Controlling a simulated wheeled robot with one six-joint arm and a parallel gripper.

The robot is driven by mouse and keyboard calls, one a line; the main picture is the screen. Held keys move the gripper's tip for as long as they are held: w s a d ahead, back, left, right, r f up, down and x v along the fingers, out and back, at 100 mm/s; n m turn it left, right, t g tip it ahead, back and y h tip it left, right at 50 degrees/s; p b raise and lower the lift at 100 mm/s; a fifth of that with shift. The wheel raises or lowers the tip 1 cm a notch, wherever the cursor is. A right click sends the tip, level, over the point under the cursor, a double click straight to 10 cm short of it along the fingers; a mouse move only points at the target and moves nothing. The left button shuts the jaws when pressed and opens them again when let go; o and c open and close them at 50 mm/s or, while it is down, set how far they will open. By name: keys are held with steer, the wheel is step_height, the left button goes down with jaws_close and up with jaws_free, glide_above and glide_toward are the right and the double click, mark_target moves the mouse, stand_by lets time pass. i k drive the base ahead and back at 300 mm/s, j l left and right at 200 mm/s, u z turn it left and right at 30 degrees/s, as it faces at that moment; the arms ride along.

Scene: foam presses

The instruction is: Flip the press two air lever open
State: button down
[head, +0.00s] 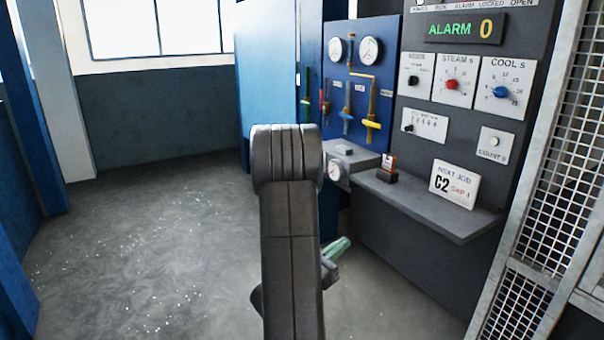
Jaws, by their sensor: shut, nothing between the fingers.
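A blue valve panel (352,85) stands right of centre with two round gauges and yellow pipework. Small levers hang on it: a blue one (347,112), a yellow one (372,123) and a red one (326,104) at its left edge. Their small labels are too small to read, so I cannot tell which is the press two air lever. My arm rises in front, left of the panel. My gripper (338,246) shows only in part behind it, as a pale green tip low beside the arm; it is shut, empty and well below the levers.
A dark control panel with an alarm display (465,28) and knobs stands at right. A grey shelf (440,212) juts out below it, holding a job card (454,184). A mesh guard (545,170) bounds the right side. The floor (150,250) at left is clear.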

mark_target(342, 115)
steer(key=i, duration=1.9)
steer(key=i+j+z, duration=0.15)
steer(key=i, duration=0.5)
steer(key=i+j+z, duration=0.1)
steer(key=i, duration=0.5)
